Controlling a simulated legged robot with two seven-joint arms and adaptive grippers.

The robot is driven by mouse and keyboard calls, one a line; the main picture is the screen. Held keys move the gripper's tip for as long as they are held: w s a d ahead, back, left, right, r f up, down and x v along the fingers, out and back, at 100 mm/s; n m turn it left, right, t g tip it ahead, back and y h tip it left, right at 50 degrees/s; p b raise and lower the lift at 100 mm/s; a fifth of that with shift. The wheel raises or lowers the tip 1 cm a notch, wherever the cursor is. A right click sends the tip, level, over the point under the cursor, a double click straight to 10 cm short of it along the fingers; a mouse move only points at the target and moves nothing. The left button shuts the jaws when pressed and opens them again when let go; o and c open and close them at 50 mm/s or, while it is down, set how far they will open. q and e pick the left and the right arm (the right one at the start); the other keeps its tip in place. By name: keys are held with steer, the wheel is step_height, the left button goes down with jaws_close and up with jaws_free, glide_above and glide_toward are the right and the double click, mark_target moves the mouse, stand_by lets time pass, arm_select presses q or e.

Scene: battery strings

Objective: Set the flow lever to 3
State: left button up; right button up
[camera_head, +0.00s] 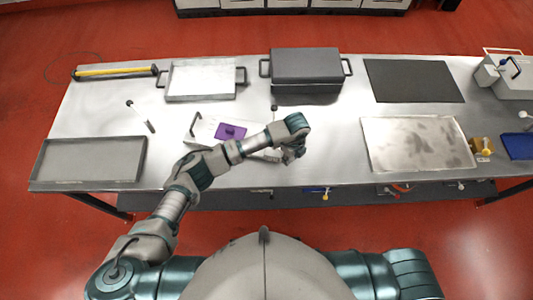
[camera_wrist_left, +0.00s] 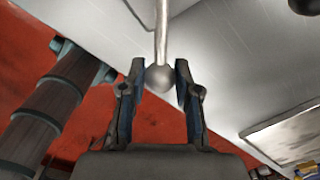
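A lever with a pale rod and a grey ball end (camera_wrist_left: 160,79) shows in the left wrist view. The rod runs up out of the picture. My left gripper (camera_wrist_left: 160,72) is open, with one finger on each side of the ball; whether they touch it I cannot tell. In the head view my left gripper (camera_head: 291,156) points down near the table's front edge, right of a pale box with a purple patch (camera_head: 230,131). The lever is not clear there, and no number scale is readable. My right gripper is not in view.
The steel table (camera_head: 330,150) carries an empty tray (camera_head: 88,181) at the left, a dark box (camera_head: 305,68) at the back, a dark mat (camera_head: 413,82) and a stained pale plate (camera_head: 417,168) at the right. A small yellow fixture (camera_head: 482,145) stands near the right edge.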

arm_select(q)
steer(key=o, duration=0.3)
steer(key=shift+o, duration=0.2)
steer(key=shift+r, duration=0.1)
step_height(320, 180, up, 7)
steer(key=p, duration=0.5)
